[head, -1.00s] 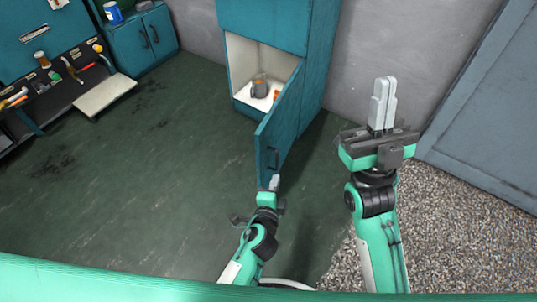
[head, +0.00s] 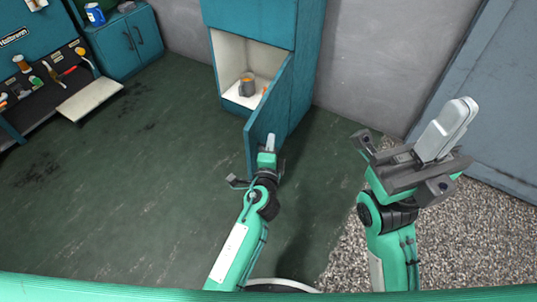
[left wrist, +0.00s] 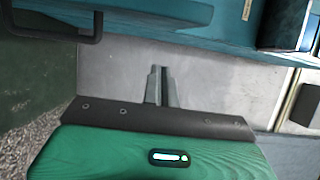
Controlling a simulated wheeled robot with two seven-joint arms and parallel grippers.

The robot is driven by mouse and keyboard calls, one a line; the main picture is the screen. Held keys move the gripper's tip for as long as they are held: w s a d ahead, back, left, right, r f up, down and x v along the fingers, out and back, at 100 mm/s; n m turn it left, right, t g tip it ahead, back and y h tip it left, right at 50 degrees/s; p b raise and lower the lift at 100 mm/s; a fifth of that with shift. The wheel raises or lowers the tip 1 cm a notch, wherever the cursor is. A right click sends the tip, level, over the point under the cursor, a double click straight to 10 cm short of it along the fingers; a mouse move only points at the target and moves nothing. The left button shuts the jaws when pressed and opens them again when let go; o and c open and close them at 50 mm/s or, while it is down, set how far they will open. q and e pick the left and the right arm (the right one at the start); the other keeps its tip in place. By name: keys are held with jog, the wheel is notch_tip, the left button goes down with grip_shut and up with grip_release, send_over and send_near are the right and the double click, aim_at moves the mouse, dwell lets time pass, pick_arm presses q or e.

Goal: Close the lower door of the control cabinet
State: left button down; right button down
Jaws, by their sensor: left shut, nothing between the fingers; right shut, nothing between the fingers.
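The control cabinet (head: 250,25) is teal and stands against the wall at the top middle of the head view. Its lower door (head: 262,112) stands open, swung out toward me, with hinges on the right. My left gripper (head: 271,142) is shut and empty, in front of the door's outer face near its free edge; contact cannot be told. In the left wrist view, its shut fingers (left wrist: 160,86) point toward a grey wall, with a dark handle (left wrist: 55,25) at upper left. My right gripper (head: 446,130) is shut and empty, raised well right of the cabinet.
A grey container (head: 247,87) with something orange sits inside the lower compartment. A workbench (head: 90,97) with tools and a small teal cabinet (head: 130,45) stand at the left. A blue-grey panel (head: 490,100) is at the right. The green floor (head: 130,190) at left is clear.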

aim_at(257, 137)
pick_arm(q)
jog(key=shift+w+a+p, duration=0.4)
jog(key=shift+w+a, duration=0.25)
jog(key=shift+a, duration=0.3)
jog(key=shift+w+a+p, duration=0.35)
jog(key=shift+w+a, duration=0.25)
jog(key=shift+a, duration=0.3)
jog(key=shift+a, duration=0.1)
